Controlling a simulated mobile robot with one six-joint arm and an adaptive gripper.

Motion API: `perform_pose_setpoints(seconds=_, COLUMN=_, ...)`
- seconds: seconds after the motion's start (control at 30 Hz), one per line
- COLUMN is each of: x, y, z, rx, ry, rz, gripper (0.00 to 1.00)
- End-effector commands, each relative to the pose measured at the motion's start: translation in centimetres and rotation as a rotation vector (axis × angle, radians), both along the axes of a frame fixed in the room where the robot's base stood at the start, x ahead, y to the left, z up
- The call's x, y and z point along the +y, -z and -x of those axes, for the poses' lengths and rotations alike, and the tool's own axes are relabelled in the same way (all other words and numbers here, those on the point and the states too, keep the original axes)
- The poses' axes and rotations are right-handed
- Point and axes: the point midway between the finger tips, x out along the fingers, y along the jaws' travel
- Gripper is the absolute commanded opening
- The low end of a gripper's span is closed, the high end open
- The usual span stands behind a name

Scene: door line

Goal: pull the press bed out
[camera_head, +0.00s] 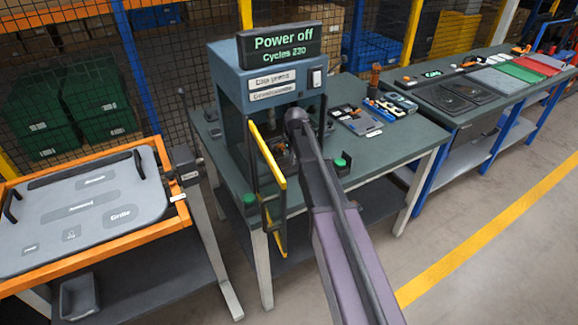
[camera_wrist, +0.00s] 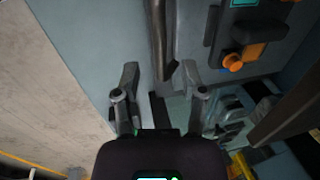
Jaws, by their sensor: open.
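The press (camera_head: 228,85) is a blue-grey machine on a green-topped bench, with a sign reading "Power off, Cycles 230". Its yellow-edged guard door (camera_head: 268,155) stands swung open toward the front. My arm crosses in front of the press opening, so most of the press bed is hidden and I cannot pick it out clearly. My gripper (camera_wrist: 160,88) is open in the wrist view, fingers spread apart. A dark bar (camera_wrist: 160,40) ends near the space between the fingertips; I cannot tell whether it touches them. Nothing is visibly held.
Green buttons (camera_head: 250,199) sit at the bench front. The wrist view shows a dark panel with an orange knob (camera_wrist: 232,62). An orange-framed table (camera_head: 100,258) stands left; another bench (camera_head: 440,118) with mats stands right. Open floor (camera_head: 480,215) lies in front.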

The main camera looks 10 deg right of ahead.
Motion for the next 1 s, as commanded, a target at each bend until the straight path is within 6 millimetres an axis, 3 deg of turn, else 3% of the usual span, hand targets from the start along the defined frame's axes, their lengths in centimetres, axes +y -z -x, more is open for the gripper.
perform_pose_setpoints(seconds=0.3, x=0.1, y=2.1, z=-0.4, rx=0.000, ry=0.000, rz=0.000, gripper=0.54)
perform_pose_setpoints(seconds=0.77, x=0.1, y=2.3, z=-0.4, rx=0.000, ry=0.000, rz=0.000, gripper=0.54)
perform_pose_setpoints(seconds=0.8, x=0.1, y=2.3, z=-0.4, rx=0.000, ry=0.000, rz=0.000, gripper=0.51)
perform_pose_setpoints(seconds=0.97, x=0.1, y=2.3, z=-0.4, rx=0.000, ry=0.001, rz=0.000, gripper=0.03)
perform_pose_setpoints(seconds=1.0, x=0.1, y=2.3, z=-0.4, rx=0.000, ry=0.001, rz=0.000, gripper=0.00)
